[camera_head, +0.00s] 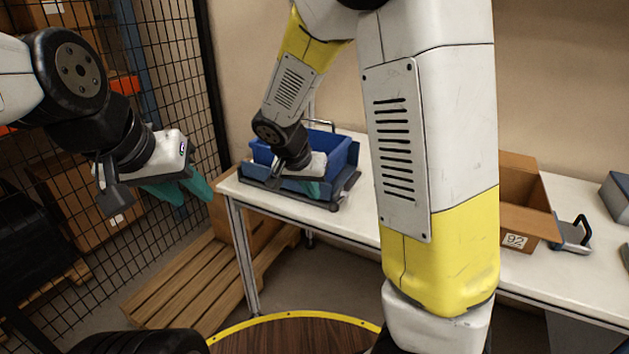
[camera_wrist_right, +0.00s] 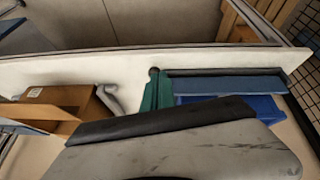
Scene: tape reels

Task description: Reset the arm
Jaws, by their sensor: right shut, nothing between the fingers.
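My left gripper (camera_head: 184,190) hangs at the left of the head view, in the air before the mesh fence. Its teal fingers look spread, with nothing between them. My right arm comes down across the middle of the head view and folds back toward the table. My right gripper (camera_head: 314,189) is at the front of the blue bin (camera_head: 343,155), shut and empty. Its teal fingers also show in the right wrist view (camera_wrist_right: 157,90), beside the blue bin (camera_wrist_right: 235,104). Whether they touch the bin I cannot tell.
The white table (camera_head: 352,221) runs along the wall. A cardboard box (camera_head: 533,232) marked 92 stands on it to the right, beside a grey handled item (camera_head: 575,236). A wooden pallet (camera_head: 180,283) lies on the floor by the mesh fence (camera_head: 170,60). A round wooden top (camera_head: 295,338) is at the bottom.

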